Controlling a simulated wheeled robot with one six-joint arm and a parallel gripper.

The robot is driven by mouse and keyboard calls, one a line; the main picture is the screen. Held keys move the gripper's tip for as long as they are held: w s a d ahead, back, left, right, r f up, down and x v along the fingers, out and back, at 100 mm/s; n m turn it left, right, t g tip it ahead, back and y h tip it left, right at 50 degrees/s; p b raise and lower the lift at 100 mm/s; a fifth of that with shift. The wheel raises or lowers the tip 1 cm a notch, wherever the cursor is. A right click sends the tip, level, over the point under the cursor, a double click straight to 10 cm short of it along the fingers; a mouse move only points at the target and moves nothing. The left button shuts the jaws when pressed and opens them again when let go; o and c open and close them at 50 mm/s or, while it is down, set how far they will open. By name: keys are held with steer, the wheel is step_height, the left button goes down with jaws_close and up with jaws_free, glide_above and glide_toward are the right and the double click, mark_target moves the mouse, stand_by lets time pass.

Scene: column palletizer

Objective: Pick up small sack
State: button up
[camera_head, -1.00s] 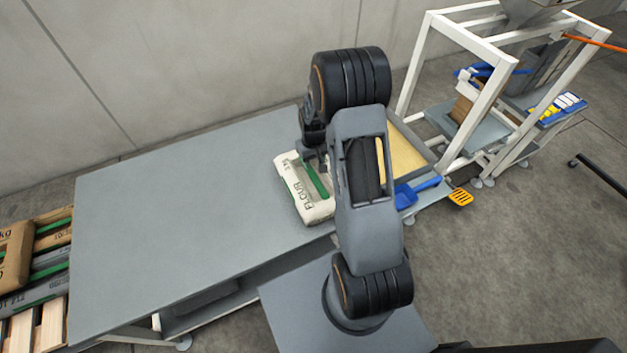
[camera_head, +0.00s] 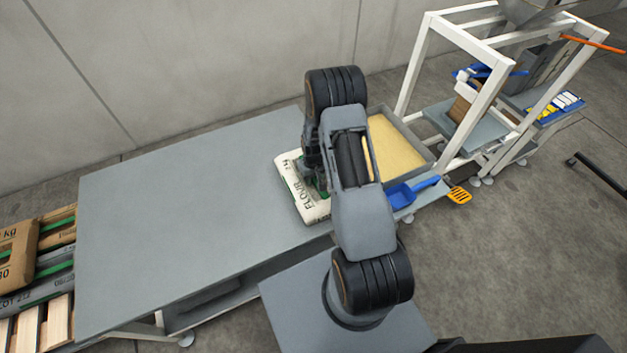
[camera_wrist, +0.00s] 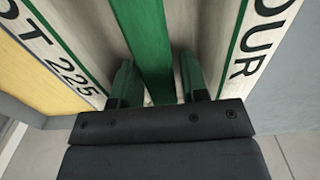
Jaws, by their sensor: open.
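The small sack (camera_head: 314,209) is a whitish flour bag with green bands and dark lettering, lying on the right part of the grey table (camera_head: 180,220). My gripper (camera_head: 318,190) is at the sack, partly hidden behind my arm in the head view. In the wrist view, the sack (camera_wrist: 205,30) fills most of the picture. My open gripper (camera_wrist: 160,85) has one finger on each side of the sack's green middle band, close to the surface. I cannot tell whether the fingers touch the sack.
A tray of yellowish material (camera_head: 395,145) and a blue scoop (camera_head: 402,195) are right of the sack. A white frame (camera_head: 420,60) stands beyond them. A pallet with sacks (camera_head: 20,265) is at the far left. The table's left and middle are clear.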

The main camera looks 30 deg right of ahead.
jaws_close()
stand_by(0.3)
stand_by(0.3)
steer(key=shift+w+r, duration=0.15)
steer(key=shift+w, duration=0.05)
